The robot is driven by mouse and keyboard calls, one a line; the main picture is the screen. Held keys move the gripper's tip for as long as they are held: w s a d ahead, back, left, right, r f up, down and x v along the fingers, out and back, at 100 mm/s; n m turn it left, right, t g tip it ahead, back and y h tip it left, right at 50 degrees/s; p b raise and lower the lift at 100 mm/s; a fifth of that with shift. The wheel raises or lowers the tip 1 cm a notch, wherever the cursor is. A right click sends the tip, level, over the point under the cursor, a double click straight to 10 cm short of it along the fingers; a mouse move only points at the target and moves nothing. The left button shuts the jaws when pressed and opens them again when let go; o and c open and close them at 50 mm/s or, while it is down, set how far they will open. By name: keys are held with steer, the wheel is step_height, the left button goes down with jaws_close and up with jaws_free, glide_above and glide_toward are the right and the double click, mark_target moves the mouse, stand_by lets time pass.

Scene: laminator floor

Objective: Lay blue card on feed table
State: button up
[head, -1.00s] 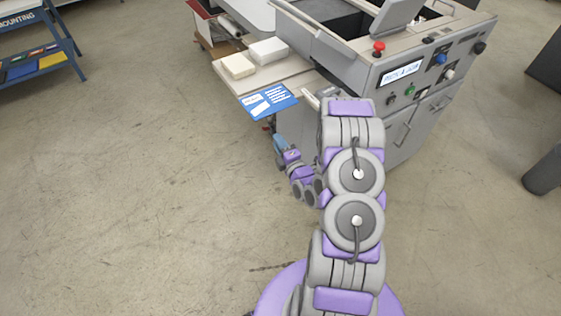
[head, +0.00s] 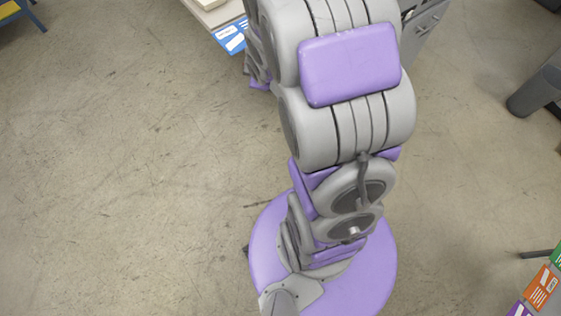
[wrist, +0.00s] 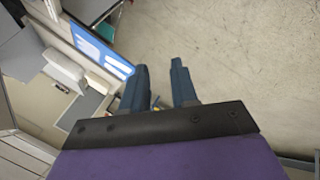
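The blue card (head: 231,37) lies at the front edge of the feed table (head: 211,14) at the top of the head view, partly hidden by my arm. In the wrist view the blue card (wrist: 100,48), with white print, lies along the table edge to the left of my fingers. My gripper (wrist: 162,86) shows two dark blue fingers, apart, with only floor seen between their tips. It looks empty and is beside the card, not around it. In the head view my gripper is hidden behind my arm.
White blocks (wrist: 63,68) sit on the table near the card. The grey machine (head: 425,22) stands behind my arm. A dark bin (head: 535,90) is at the right, and coloured cards (head: 540,288) show at bottom right. Open floor lies to the left.

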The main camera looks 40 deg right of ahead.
steer(key=s+a+r+m+g, duration=0.3)
steer(key=s+a+r, duration=0.1)
steer(key=s, duration=0.6)
steer(key=s+a+r+m+g+y, duration=0.1)
steer(key=s+a+r, duration=0.4)
steer(key=s, duration=0.6)
steer(key=s+a+r+m+g, duration=0.4)
steer(key=s+a+m, duration=0.1)
steer(key=s, duration=0.5)
steer(key=shift+s+a+r+m+g+y, duration=0.2)
steer(key=shift+s+m+g+y, duration=0.1)
